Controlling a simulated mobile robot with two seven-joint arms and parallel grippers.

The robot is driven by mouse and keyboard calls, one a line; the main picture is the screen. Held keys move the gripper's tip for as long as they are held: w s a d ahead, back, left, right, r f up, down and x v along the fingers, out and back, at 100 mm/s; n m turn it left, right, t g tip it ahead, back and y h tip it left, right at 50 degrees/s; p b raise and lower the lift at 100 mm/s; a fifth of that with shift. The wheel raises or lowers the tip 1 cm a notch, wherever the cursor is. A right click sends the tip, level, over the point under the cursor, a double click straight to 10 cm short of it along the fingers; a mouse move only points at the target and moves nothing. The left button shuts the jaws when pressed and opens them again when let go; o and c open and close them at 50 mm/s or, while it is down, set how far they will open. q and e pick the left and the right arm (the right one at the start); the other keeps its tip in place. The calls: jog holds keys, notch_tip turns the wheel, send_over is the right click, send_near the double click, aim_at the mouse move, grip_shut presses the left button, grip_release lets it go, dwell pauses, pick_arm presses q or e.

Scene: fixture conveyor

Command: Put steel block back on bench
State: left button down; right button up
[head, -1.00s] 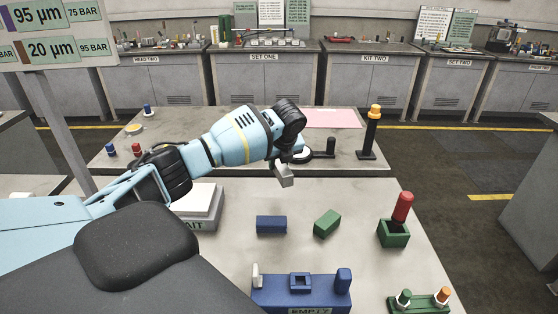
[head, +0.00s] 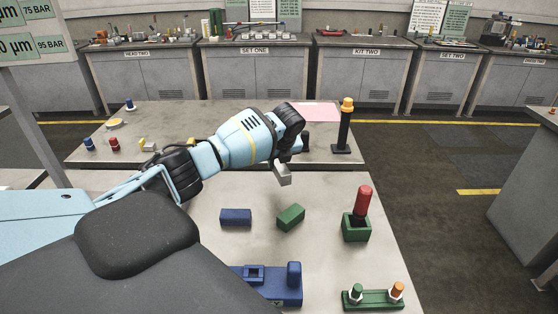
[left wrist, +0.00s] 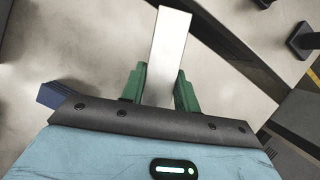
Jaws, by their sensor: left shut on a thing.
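The steel block (left wrist: 170,45) is a plain grey bar in the left wrist view, held between the two green fingers of my left gripper (left wrist: 160,85). In the head view the steel block (head: 283,177) hangs below my left gripper (head: 284,162), above the bench (head: 330,190). My left gripper is shut on it. Whether the block's lower end touches the bench is not clear. My right gripper is not in view.
A blue block (head: 236,217) and a green block (head: 291,217) lie on the bench. A green holder (head: 356,229) with a red cylinder stands at right. A blue fixture (head: 275,285) and a green base with pegs (head: 373,299) are in front. A black post (head: 343,130) stands behind.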

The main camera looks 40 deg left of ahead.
pick_arm(q)
jog(key=shift+a+r, duration=0.1)
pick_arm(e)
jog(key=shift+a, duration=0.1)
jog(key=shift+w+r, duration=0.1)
pick_arm(q)
jog(key=shift+f+b, duration=0.4)
jog(key=shift+f, duration=1.85)
jog(key=shift+f+b, duration=0.3)
jog(key=shift+f, duration=0.9)
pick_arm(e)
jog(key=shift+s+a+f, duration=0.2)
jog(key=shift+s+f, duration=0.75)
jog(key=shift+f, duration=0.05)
pick_arm(q)
jog(key=shift+f, duration=0.6)
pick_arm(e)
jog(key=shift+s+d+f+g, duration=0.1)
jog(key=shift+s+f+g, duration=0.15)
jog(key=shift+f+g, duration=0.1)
pick_arm(q)
jog(key=c, duration=1)
grip_release()
jog(key=shift+o, duration=0.2)
